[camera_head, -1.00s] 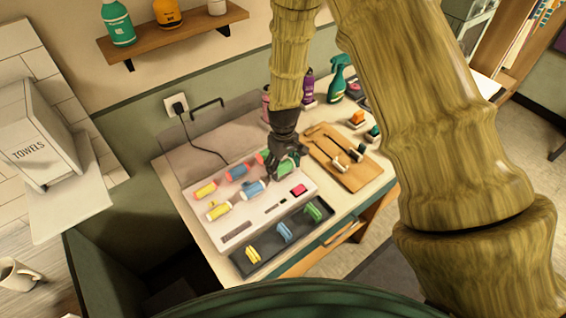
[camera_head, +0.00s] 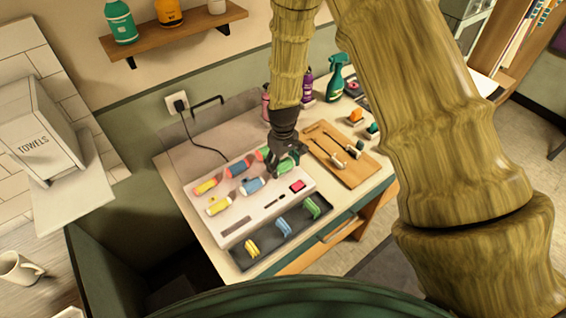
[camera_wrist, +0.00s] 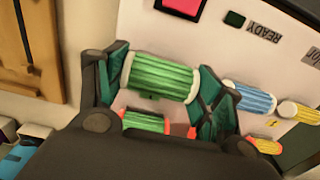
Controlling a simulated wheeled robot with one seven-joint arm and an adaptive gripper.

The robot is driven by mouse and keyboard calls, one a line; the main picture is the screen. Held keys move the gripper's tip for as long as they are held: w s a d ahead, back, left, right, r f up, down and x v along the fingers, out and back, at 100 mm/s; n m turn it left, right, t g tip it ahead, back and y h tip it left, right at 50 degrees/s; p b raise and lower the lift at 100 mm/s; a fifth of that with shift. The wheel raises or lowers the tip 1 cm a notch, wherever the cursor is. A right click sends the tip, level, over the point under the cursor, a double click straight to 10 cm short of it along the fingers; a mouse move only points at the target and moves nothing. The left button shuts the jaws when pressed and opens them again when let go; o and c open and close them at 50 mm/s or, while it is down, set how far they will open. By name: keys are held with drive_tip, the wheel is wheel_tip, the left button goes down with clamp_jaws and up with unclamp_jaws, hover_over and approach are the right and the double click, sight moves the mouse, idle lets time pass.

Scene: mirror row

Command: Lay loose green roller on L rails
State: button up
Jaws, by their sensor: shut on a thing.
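A green ribbed roller with white end caps (camera_wrist: 160,78) lies between the fingers of my gripper (camera_wrist: 163,85) in the wrist view, and the fingers are shut on it across its ends. In the head view my gripper (camera_head: 282,170) is at the right end of the white panel (camera_head: 243,212), partly hiding this green roller (camera_head: 288,163). A second green roller, with red ends (camera_wrist: 145,122), lies beside it and is partly hidden by my gripper. I cannot tell whether the held roller touches the panel or its supports.
White-capped blue (camera_head: 251,185) and yellow (camera_head: 218,206) rollers stand in line on the panel, with red-ended ones behind. A red button (camera_head: 297,186) is near my gripper. A dark tray (camera_head: 262,244) with coloured clips lies in front; a wooden board (camera_head: 345,172) lies to the right.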

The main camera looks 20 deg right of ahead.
drive_tip(key=shift+s+r, duration=0.2)
drive_tip(key=shift+s, duration=0.05)
drive_tip(key=shift+w+f, duration=0.25)
drive_tip(key=shift+f, duration=0.2)
idle(0.7)
drive_tip(key=o, duration=1.2)
drive_tip(key=shift+o, duration=0.8)
drive_tip(key=shift+r, duration=0.15)
drive_tip(key=shift+r+p, duration=2.05)
drive_tip(key=shift+r, duration=1.35)
